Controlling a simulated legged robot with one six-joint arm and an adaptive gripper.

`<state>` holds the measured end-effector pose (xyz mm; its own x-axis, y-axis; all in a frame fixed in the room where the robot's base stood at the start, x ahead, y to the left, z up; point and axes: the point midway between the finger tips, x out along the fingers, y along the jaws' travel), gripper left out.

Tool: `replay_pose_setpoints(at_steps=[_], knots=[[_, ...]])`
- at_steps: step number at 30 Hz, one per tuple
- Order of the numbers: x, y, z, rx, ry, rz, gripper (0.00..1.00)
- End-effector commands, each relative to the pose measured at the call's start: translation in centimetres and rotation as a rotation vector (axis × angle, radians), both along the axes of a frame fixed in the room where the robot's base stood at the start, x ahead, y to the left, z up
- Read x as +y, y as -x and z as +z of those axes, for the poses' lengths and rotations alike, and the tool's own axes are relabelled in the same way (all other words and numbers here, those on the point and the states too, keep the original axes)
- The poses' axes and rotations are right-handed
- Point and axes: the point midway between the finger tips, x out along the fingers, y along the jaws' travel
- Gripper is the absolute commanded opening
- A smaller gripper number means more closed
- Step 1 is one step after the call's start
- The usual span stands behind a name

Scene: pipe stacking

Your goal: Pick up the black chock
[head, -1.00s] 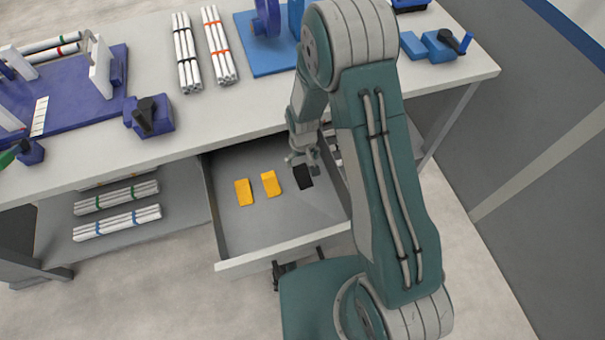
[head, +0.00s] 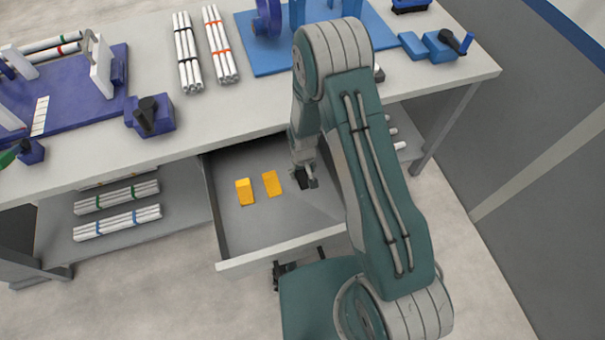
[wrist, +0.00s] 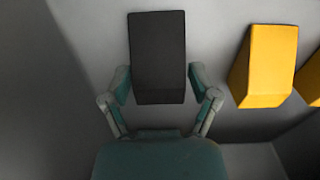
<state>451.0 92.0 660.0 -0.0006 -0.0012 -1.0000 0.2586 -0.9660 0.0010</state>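The black chock (wrist: 158,55) lies in the open grey drawer, and in the wrist view it is between the two fingers of my gripper (wrist: 161,88). One finger is on each side of it, close to its lower part. I cannot tell whether both fingers touch it. In the head view my gripper (head: 304,180) is low in the drawer over the black chock (head: 301,181), which it partly hides.
Two yellow chocks (head: 245,191) (head: 272,183) lie in the drawer (head: 225,235) left of the black one; they show at the right in the wrist view (wrist: 265,65). The drawer walls surround my gripper. The bench top (head: 270,105) overhangs the drawer's back.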

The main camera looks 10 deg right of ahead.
Motion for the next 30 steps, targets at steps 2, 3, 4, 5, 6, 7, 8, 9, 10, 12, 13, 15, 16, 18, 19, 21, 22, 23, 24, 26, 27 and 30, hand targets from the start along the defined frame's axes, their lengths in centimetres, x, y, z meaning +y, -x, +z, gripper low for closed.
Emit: replay_pose_setpoints(at_steps=[2,3,4,5,6,7,8,9,10,12,13,15,16,18,19,21,22,23,24,26,27,30], knots=[[0.0,0.0,0.0,0.000,0.000,0.000,0.15],[0.0,0.0,0.0,0.001,0.000,0.000,0.13],[0.0,0.0,0.0,0.001,0.000,0.000,0.13],[0.0,0.0,0.0,0.002,0.001,0.000,0.13],[0.0,0.0,-0.1,0.002,0.001,0.000,0.13],[0.0,0.0,-0.1,0.003,0.001,0.000,0.13],[0.0,0.1,-0.1,0.003,0.001,0.000,0.13],[0.0,0.1,-0.1,0.003,0.001,0.000,0.13],[0.0,0.1,-0.1,0.004,0.001,0.000,0.13],[0.0,0.1,-0.1,0.004,0.001,0.000,0.13],[0.0,0.1,-0.1,0.005,0.001,0.000,0.13],[0.0,0.1,0.1,0.005,0.001,0.000,0.13],[0.0,0.1,0.2,0.005,0.001,0.000,0.13],[0.0,0.1,0.8,0.003,0.001,0.000,0.13],[0.0,0.1,1.1,0.003,0.001,0.000,0.13],[0.0,0.0,2.0,0.000,0.000,0.000,0.13],[0.0,0.0,2.6,-0.001,0.000,0.000,0.13],[0.0,0.0,3.1,-0.002,-0.001,0.000,0.13],[0.4,0.4,3.8,-0.001,0.000,0.003,0.13],[1.1,1.3,5.0,-0.001,0.000,0.005,0.13],[1.5,1.8,5.9,-0.003,-0.001,0.004,0.13],[2.6,3.2,8.1,-0.003,-0.001,0.005,0.13]])
